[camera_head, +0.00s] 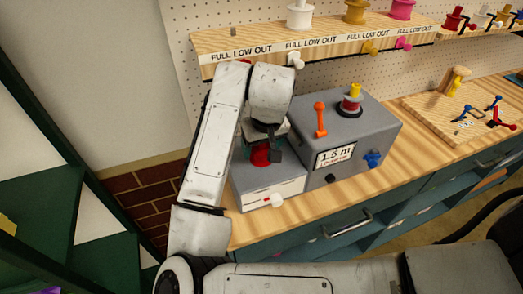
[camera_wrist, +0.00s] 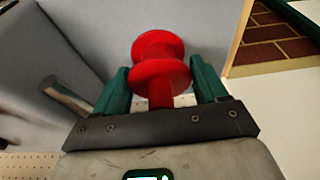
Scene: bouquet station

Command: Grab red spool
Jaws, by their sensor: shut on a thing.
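The red spool (camera_wrist: 158,68) has two round flanges and a narrow stem, and it sits between the green fingers of my gripper (camera_wrist: 160,82) in the wrist view. The fingers are shut on it. In the head view, part of the red spool (camera_head: 260,155) shows beneath my gripper (camera_head: 266,140), over the low grey block at the left end of the bench. The arm hides part of it there. I cannot tell whether the spool touches the surface under it.
A metal peg (camera_wrist: 66,97) is close left of my gripper. A shelf (camera_head: 330,45) with spools runs above. A wooden board (camera_head: 440,108) lies farther right.

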